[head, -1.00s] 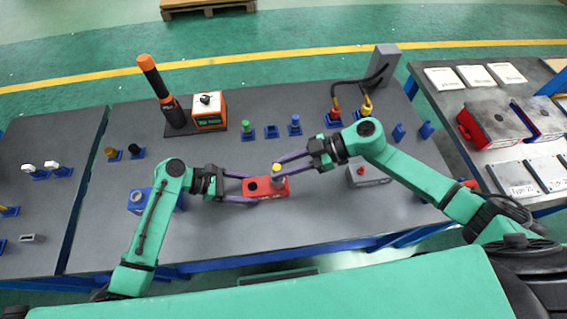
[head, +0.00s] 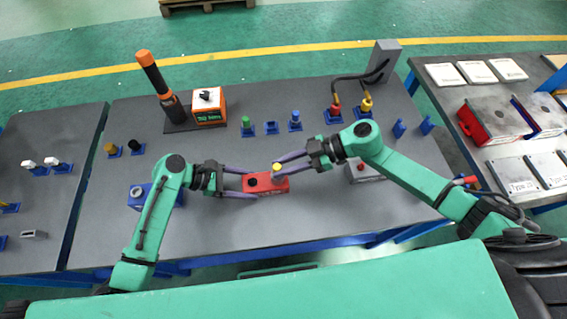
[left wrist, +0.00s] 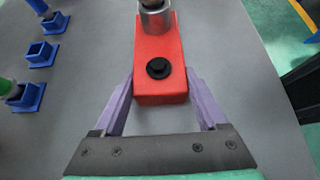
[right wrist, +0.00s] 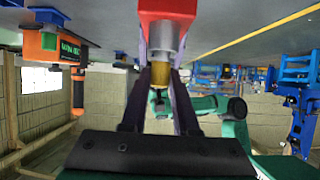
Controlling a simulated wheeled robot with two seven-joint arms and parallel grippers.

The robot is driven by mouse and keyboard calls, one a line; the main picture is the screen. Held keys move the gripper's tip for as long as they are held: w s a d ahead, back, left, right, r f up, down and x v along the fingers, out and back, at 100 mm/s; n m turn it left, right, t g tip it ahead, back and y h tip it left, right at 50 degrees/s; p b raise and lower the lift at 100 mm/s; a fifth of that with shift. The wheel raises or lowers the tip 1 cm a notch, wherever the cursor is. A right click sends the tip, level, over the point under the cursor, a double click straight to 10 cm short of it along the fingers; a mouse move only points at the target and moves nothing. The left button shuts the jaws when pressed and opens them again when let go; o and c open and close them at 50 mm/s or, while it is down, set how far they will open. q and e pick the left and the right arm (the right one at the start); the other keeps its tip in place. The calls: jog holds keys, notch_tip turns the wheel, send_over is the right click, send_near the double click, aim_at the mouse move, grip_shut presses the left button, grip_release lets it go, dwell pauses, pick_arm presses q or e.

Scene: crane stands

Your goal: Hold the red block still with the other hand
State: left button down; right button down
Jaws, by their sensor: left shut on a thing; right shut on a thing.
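The red block (head: 262,187) lies on the grey table between my two grippers, with a black round socket on its left part. It also shows in the left wrist view (left wrist: 160,50). My left gripper (head: 240,185) is shut on the block's left end, one finger along each side. A grey cylinder with a yellow top (head: 277,172) stands at the block's right end; its metal side shows in the right wrist view (right wrist: 166,40). My right gripper (head: 279,165) is shut on this cylinder, which appears seated at the block. Whether it is fully seated is hidden.
Behind the block stand several small blue holders (head: 270,128), some with coloured plugs. An orange box (head: 209,107) and a black-orange cylinder are at the back left. The table front is clear.

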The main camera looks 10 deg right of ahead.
jog(key=shift+f, duration=0.35)
jog(key=c, duration=0.6)
grip_release()
jog(key=shift+v, duration=2.55)
pick_arm(q)
grip_release()
pick_arm(e)
jog(key=v, duration=1.2)
jog(key=shift+s, duration=0.1)
